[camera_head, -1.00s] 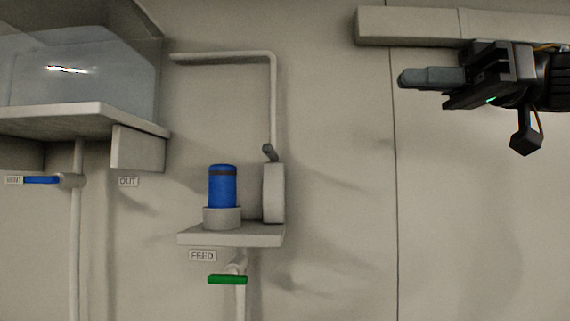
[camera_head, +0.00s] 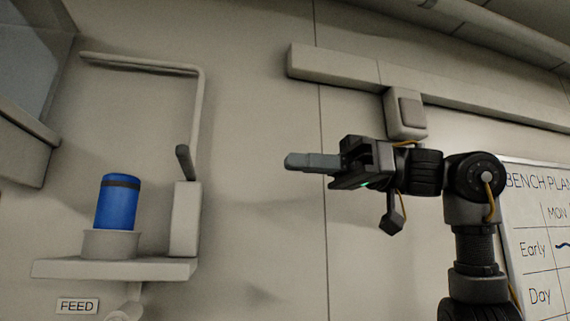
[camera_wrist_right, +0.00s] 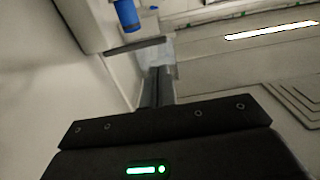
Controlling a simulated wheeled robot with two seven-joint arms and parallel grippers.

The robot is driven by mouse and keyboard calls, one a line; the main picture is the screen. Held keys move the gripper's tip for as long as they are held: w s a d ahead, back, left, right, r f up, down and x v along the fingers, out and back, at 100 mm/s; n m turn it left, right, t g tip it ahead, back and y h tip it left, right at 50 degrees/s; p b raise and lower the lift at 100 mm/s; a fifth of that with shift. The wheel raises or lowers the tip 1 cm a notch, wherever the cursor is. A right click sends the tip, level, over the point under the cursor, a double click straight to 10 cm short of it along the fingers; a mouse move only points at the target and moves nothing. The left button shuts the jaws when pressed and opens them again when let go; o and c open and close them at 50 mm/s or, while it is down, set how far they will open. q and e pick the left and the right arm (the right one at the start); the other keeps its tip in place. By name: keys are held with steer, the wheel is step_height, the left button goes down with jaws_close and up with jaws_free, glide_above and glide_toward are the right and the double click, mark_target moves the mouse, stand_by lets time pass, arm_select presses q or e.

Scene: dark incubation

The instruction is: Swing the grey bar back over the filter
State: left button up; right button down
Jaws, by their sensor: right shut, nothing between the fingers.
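The blue filter (camera_head: 118,203) with a dark band stands upright in a grey cup (camera_head: 110,244) on a small wall shelf (camera_head: 115,270). A grey post (camera_head: 185,222) stands on the shelf to its right. A short dark grey bar (camera_head: 185,162) rises from the post's top, beside the filter and not over it. In the right wrist view the bar (camera_wrist_right: 135,45) runs past the filter (camera_wrist_right: 127,15), apart from it. My right gripper (camera_head: 290,162) is shut and empty, right of the post and touching nothing; its fingers also show in the wrist view (camera_wrist_right: 157,85). My left gripper is out of view.
A thin bent pipe (camera_head: 199,110) rises behind the post and runs left. A clear-walled cabinet (camera_head: 30,60) is at far left. A FEED label (camera_head: 77,306) is below the shelf. A wall rail (camera_head: 335,65) and whiteboard (camera_head: 545,260) are to the right.

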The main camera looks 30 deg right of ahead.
steer(key=p, duration=0.4)
glide_toward(190, 154)
steer(key=x, duration=0.5)
steer(key=shift+r, duration=0.1)
steer(key=shift+w+a, duration=0.1)
steer(key=shift+a, duration=0.55)
steer(key=shift+w+a+f, duration=0.15)
steer(key=shift+a+f, duration=0.05)
steer(key=shift+a, duration=0.05)
